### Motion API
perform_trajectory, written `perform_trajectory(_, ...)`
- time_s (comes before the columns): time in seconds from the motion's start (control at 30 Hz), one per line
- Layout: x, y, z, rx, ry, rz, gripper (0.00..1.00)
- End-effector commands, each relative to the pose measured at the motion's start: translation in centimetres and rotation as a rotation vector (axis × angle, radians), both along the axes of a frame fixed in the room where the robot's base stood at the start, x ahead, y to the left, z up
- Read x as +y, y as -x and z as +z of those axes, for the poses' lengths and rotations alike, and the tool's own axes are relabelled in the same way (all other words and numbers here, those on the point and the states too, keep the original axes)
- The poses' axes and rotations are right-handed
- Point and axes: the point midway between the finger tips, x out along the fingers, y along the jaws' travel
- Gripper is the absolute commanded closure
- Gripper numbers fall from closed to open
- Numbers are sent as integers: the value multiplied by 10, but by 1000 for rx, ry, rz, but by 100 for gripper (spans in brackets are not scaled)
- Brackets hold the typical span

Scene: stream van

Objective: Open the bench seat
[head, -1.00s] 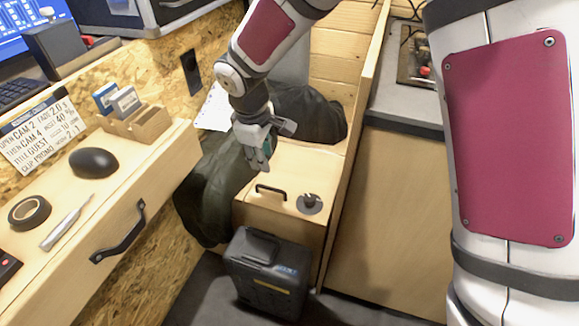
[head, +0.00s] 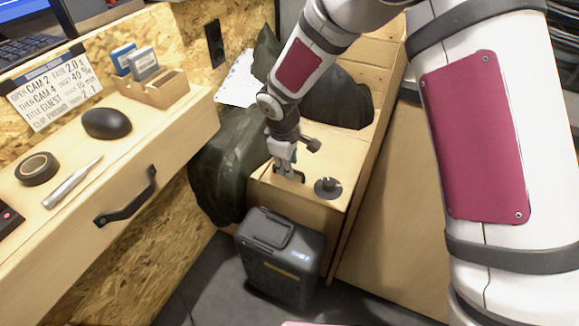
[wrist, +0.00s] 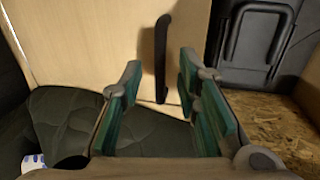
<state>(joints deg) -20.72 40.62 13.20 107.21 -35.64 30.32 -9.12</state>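The bench seat (head: 345,155) is a pale wooden box with a flat lid, in the middle of the head view. A dark bar handle near the lid's front is mostly hidden behind my gripper (head: 286,172) there. In the wrist view the black handle (wrist: 161,60) runs upright in the picture on the pale lid. My gripper (wrist: 158,85) has its two green-padded fingers apart, one on each side of the handle's line. The handle lies between the fingertips; I cannot tell whether they touch it. A dark round fitting (head: 328,187) sits on the lid right of the handle.
A dark hard case (head: 280,262) stands on the floor against the bench front. A dark bag (head: 338,100) lies on the bench's rear part, and dark green cloth (head: 225,170) hangs at its left. A wooden desk with a drawer handle (head: 128,200) is at left.

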Motion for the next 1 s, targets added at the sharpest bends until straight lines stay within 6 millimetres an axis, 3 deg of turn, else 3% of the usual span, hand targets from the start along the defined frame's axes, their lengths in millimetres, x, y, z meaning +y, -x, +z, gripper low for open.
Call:
perform_trajectory(0.37,0,-1,-5,0,0,0,70)
perform_trajectory(0.5,0,-1,-5,0,0,0,100)
perform_trajectory(1.0,-1,-2,2,21,-8,-3,100)
